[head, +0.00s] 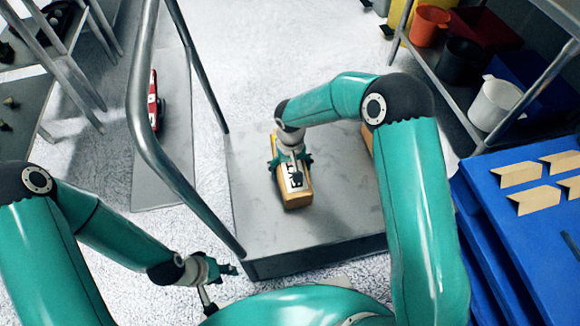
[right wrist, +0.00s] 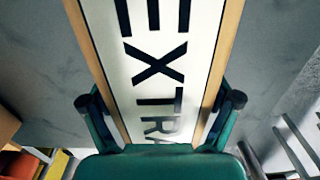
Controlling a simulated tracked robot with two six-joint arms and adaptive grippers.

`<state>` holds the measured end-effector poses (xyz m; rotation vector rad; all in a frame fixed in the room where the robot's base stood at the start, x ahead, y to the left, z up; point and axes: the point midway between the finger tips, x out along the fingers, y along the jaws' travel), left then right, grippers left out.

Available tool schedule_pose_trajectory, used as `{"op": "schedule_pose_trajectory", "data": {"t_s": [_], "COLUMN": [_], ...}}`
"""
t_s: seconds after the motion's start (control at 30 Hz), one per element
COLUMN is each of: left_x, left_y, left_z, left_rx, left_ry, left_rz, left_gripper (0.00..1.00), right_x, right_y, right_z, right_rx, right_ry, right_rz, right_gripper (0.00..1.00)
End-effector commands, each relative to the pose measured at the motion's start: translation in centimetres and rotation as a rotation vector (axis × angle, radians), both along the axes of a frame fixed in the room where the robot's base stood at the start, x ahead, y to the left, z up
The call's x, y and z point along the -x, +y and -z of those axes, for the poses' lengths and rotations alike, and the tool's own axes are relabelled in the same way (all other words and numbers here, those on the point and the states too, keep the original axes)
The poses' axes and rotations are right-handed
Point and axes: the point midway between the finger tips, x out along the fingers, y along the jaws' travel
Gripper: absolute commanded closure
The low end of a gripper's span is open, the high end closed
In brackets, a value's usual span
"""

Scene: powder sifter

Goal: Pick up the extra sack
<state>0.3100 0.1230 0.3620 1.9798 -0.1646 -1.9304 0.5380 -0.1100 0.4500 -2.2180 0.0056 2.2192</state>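The extra sack (head: 294,198) is a tan block-shaped sack with a white label, lying on the grey metal platform (head: 255,215). In the right wrist view the black letters EXTRA show on its label (right wrist: 155,45). My right gripper (head: 291,161) is over the sack's far part, with its fingers spread on either side of it. In the right wrist view the fingertips (right wrist: 162,101) stand by the sack's two long edges, with what looks like a narrow gap. My left gripper (head: 228,270) is low, left of the platform's front corner, away from the sack; its finger opening is unclear.
Another tan object (head: 367,139) on the platform is mostly hidden by my right arm. A metal handrail (head: 150,140) runs along the platform's left. A blue table (head: 495,225) with tan pieces and a shelf with an orange cup (head: 429,25) and white mug (head: 495,103) are at right.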

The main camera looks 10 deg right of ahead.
Motion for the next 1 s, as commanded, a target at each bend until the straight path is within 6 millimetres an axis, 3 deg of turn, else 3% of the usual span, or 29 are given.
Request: {"op": "schedule_pose_trajectory", "data": {"t_s": [0.03, 0.27, 0.67, 0.87, 1.0], "left_x": [0.0, 0.0, 0.0, 0.0, 0.0], "left_y": [0.0, 0.0, 0.0, 0.0, 0.0], "left_z": [0.0, 0.0, -0.3, -1.1, -1.9], "left_rx": [0.000, 0.000, 0.000, 0.000, 0.000], "left_ry": [0.000, 0.000, 0.000, 0.000, 0.000], "left_rz": [0.000, 0.000, 0.000, 0.000, 0.000], "left_gripper": [0.60, 0.60, 0.60, 0.60, 0.60], "right_x": [0.0, 0.0, -0.2, -0.2, -0.3], "right_y": [0.0, 0.0, 0.0, 0.2, 0.2], "right_z": [0.0, 0.0, -1.1, -3.9, -7.0], "right_rx": [0.000, 0.001, 0.000, -0.001, -0.002], "right_ry": [0.000, 0.000, -0.005, -0.007, -0.009], "right_rz": [0.000, 0.000, 0.000, -0.001, 0.000], "right_gripper": [0.43, 0.81, 0.81, 0.81, 0.81]}}
